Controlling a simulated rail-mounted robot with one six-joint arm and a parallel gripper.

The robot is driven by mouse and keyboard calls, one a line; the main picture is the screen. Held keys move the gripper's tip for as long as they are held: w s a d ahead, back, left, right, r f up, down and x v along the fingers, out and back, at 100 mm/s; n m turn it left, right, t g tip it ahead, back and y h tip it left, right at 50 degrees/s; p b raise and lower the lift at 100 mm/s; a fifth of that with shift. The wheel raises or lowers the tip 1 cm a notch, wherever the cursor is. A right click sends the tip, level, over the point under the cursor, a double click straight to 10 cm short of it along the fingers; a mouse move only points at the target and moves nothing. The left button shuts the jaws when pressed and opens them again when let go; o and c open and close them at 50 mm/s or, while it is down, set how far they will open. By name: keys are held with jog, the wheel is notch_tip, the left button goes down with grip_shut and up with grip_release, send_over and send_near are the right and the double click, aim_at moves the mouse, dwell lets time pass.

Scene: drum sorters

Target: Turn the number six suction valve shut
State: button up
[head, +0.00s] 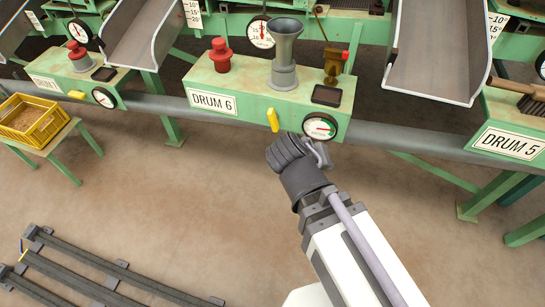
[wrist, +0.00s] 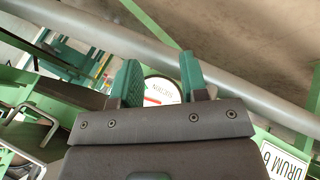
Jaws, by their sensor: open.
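The Drum 6 box (head: 260,95) is green, with a "DRUM 6" label (head: 212,102). On its front are a yellow lever (head: 273,120), pointing nearly straight down, and a round gauge (head: 320,126). A brass fitting with a red handle (head: 345,56) stands on top at the back right. I cannot tell for certain which is the suction valve. My gripper (wrist: 160,60) is open and empty, its green fingers apart. The gauge (wrist: 160,92), lettered suction, shows between and beyond them in the wrist view. In the head view my dark wrist hides the fingers, just below the gauge.
A red knob (head: 220,55), a grey funnel (head: 284,50) and a black pad (head: 326,95) are on the box. A grey pipe (head: 400,138) runs behind below it. A yellow crate (head: 30,118) stands at left. Rails (head: 90,270) lie on otherwise open floor.

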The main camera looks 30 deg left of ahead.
jog(key=s+a+f+t+y+b, duration=0.2)
jog(key=s+a+f+t+b, duration=0.25)
jog(key=a+f+b, duration=0.3)
jog(key=m+t+y, duration=0.2)
jog(key=t+y, duration=0.3)
jog(key=t, duration=0.1)
send_near(272, 123)
jog(key=x, duration=1)
jog(key=shift+w+a+f, duration=0.1)
jog(key=shift+w+a, duration=0.05)
jog(key=shift+w, duration=0.2)
jog(key=shift+h, duration=0.3)
grip_shut()
